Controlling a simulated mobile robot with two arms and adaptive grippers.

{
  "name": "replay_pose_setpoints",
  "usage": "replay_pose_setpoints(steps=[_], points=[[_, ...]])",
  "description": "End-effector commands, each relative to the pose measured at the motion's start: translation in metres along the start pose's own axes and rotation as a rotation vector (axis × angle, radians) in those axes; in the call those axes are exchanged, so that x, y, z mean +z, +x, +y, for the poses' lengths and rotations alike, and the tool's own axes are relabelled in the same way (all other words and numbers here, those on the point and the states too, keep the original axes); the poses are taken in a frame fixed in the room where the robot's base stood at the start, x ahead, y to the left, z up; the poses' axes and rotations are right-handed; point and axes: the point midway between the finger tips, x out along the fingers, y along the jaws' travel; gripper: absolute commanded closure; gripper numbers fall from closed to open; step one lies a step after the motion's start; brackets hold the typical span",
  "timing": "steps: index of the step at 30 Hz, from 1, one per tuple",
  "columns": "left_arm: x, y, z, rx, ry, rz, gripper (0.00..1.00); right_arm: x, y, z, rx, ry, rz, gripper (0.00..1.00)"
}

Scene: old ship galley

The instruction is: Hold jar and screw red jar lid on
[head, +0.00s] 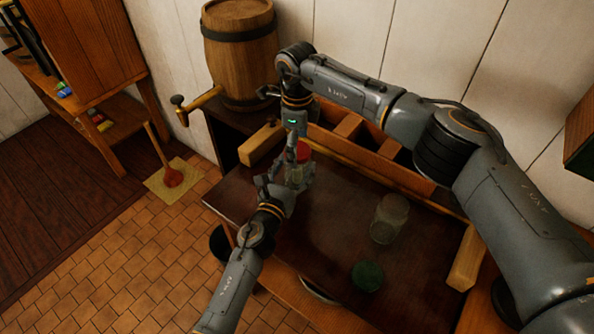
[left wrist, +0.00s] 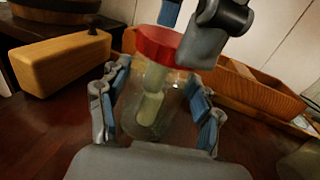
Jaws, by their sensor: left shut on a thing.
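The glass jar (left wrist: 150,112) stands upright between the fingers of my left gripper (head: 288,184), which is shut on it. A pale shape shows through its glass. The red jar lid (head: 303,152) is at the jar's mouth and also shows in the left wrist view (left wrist: 160,44). It looks slightly tilted there; I cannot tell whether it is threaded. My right gripper (head: 299,140) points down at the lid from above. One of its fingers overlaps the lid's right side in the left wrist view, but its grip is unclear.
A second, clear jar (head: 389,219) and a green lid (head: 367,276) are on the dark tabletop (head: 325,225) to the right. A wooden divided rack (head: 365,145) runs along the back. A barrel (head: 240,60) stands behind left. The tabletop's middle is free.

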Motion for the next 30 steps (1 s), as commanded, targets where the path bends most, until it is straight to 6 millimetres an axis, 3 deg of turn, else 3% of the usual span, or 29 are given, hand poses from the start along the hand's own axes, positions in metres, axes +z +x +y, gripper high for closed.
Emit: replay_pose_setpoints(steps=[10, 24, 30], points=[[0.0, 0.0, 0.0, 0.0, -0.001, 0.0, 1.0, 0.0, -0.009, -0.001, -0.002, 0.0, -0.001, 0.1], [0.0, 0.0, 0.0, 0.0, -0.001, 0.0, 1.0, 0.0, -0.099, -0.001, -0.003, 0.001, -0.001, 0.1], [0.0, 0.0, 0.0, 0.0, -0.001, 0.0, 1.0, 0.0, -0.118, 0.0, 0.0, 0.0, -0.001, 0.1]])
